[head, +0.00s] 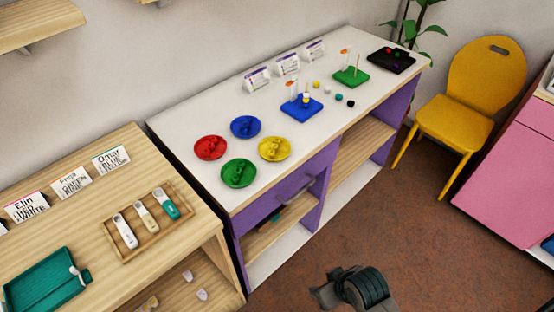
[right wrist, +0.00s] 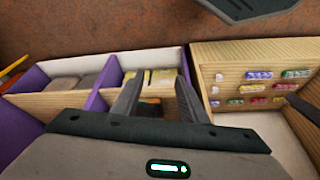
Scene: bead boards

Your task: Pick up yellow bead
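A small yellow bead (head: 316,85) lies loose on the white tabletop (head: 190,122), between the blue board (head: 301,108) and the green board (head: 350,77). Another yellow piece seems to sit on a peg of the blue board. My right gripper (head: 350,288) is low at the bottom of the head view, over the floor in front of the cabinet, well away from the bead. In the right wrist view its two fingers (right wrist: 158,98) stand apart with nothing between them. My left gripper is in neither view.
Red (head: 210,148), blue (head: 245,127), green (head: 238,174) and yellow (head: 274,149) dishes stand on the tabletop's left half. Several loose beads lie near the green board. A black tray (head: 391,60) is at the far end. A yellow chair (head: 466,117) stands right of the cabinet.

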